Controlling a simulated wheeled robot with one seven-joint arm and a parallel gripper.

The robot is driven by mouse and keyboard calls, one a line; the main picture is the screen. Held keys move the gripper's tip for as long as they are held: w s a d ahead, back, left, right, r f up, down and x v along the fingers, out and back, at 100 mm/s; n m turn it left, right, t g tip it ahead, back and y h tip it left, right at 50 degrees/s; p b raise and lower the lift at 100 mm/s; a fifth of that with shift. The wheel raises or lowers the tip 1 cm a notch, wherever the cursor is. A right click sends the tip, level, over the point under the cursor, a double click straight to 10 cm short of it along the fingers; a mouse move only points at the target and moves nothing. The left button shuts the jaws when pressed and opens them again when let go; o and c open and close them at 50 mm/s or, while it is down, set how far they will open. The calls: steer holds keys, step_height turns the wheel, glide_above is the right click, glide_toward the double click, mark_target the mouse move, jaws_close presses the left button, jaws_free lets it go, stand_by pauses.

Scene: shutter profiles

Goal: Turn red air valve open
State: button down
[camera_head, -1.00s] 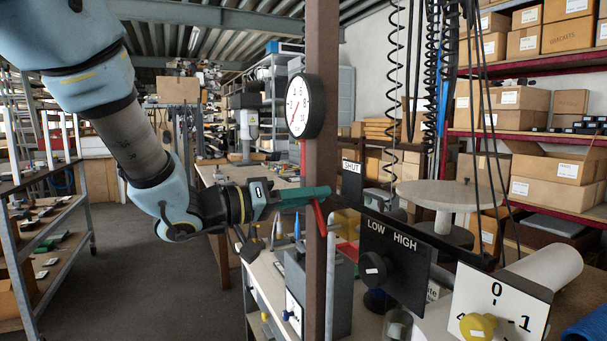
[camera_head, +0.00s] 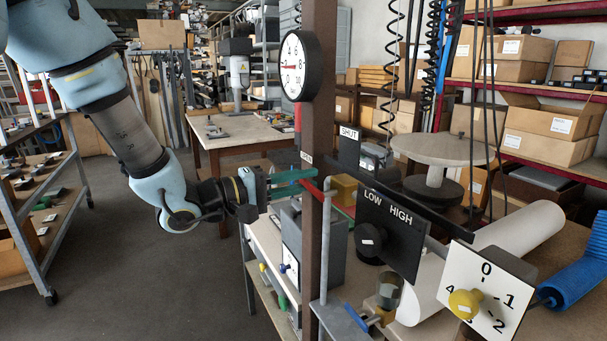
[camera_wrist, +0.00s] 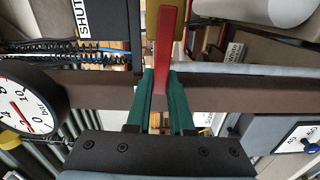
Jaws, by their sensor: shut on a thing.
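The red valve lever (camera_head: 318,190) shows beside the brown post and slants slightly down to the right in the head view. In the wrist view the red lever (camera_wrist: 165,40) runs down between the green fingers. My gripper (camera_head: 292,182) is shut on it, coming from the left; in the wrist view my gripper (camera_wrist: 164,88) has one finger on each side of the lever. A black plate marked SHUT (camera_head: 349,147) stands to the right of the post. The round pressure gauge (camera_head: 301,66) on the post has its red needle pointing left.
The brown post (camera_head: 319,110) stands close to my gripper. A LOW/HIGH knob panel (camera_head: 392,232) and a numbered dial plate with a yellow knob (camera_head: 488,292) stand to the right. Black coiled hoses (camera_head: 437,75) hang behind. The floor on the left (camera_head: 190,270) is clear.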

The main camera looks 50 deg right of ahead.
steer(key=shift+f+n, duration=0.3)
steer(key=shift+n, duration=0.2)
steer(key=c, duration=0.8)
jaws_free()
steer(key=b+v, duration=0.3)
steer(key=v, duration=0.7)
steer(key=shift+w+a+b, duration=0.15)
steer(key=shift+a+b, duration=0.15)
steer(key=shift+a, duration=0.1)
